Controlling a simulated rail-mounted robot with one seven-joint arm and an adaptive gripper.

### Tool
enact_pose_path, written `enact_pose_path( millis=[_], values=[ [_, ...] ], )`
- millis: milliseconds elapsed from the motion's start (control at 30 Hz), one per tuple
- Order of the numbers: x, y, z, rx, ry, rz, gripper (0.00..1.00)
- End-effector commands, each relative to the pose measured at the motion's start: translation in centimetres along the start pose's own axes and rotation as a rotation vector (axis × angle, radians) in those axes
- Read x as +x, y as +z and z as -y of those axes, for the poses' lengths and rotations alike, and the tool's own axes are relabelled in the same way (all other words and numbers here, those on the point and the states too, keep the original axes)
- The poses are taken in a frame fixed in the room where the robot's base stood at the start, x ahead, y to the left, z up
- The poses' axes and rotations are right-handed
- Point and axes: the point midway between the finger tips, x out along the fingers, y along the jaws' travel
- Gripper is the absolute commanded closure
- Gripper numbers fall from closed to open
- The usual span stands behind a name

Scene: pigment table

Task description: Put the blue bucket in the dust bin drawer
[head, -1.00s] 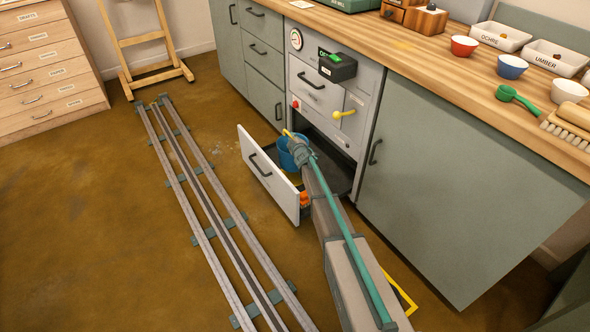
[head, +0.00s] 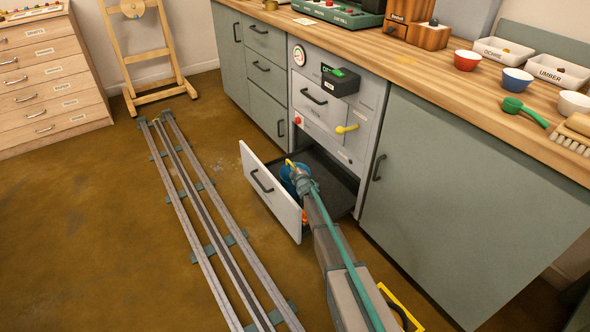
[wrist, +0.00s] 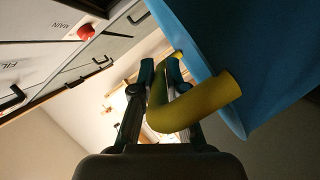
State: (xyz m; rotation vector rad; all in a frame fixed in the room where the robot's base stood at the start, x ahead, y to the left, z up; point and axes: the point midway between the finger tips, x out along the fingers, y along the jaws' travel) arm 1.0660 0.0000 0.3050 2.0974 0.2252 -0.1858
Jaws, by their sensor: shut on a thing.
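The blue bucket (head: 286,178) is in the head view at the open dust bin drawer, partly hidden behind my arm. Its blue wall (wrist: 225,55) fills the upper right of the wrist view, and its yellow handle (wrist: 195,112) curves between my fingers. My gripper (wrist: 165,72) is shut on that handle. In the head view my gripper (head: 296,170) is over the drawer's front part. The drawer (head: 268,192) is pulled out, with a white front, a black handle and a dark tray (head: 325,180). Whether the bucket touches the tray floor cannot be told.
The grey cabinet door (head: 440,190) stands right of the drawer. The machine front above has a yellow lever (head: 347,129) and a red button (head: 297,121). Floor rails (head: 205,215) run on the left. An orange thing (head: 305,216) shows by the drawer front, mostly hidden.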

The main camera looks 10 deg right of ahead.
Motion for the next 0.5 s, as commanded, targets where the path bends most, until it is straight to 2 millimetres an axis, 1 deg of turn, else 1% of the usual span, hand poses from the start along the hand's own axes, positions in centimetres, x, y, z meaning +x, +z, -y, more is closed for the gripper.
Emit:
enact_pose_path(
  millis=[133, 167, 200, 300, 500],
  values=[
    [0.09, 0.16, 0.27, 0.000, 0.001, -0.001, 1.00],
    [0.07, 0.17, 0.27, 0.000, 0.000, 0.000, 0.84],
    [0.06, 0.15, 0.22, 0.000, 0.000, 0.000, 0.77],
    [0.06, 0.15, 0.22, 0.000, 0.000, 0.001, 0.62],
    [0.06, 0.14, 0.21, 0.000, 0.000, 0.001, 0.62]
  ],
)
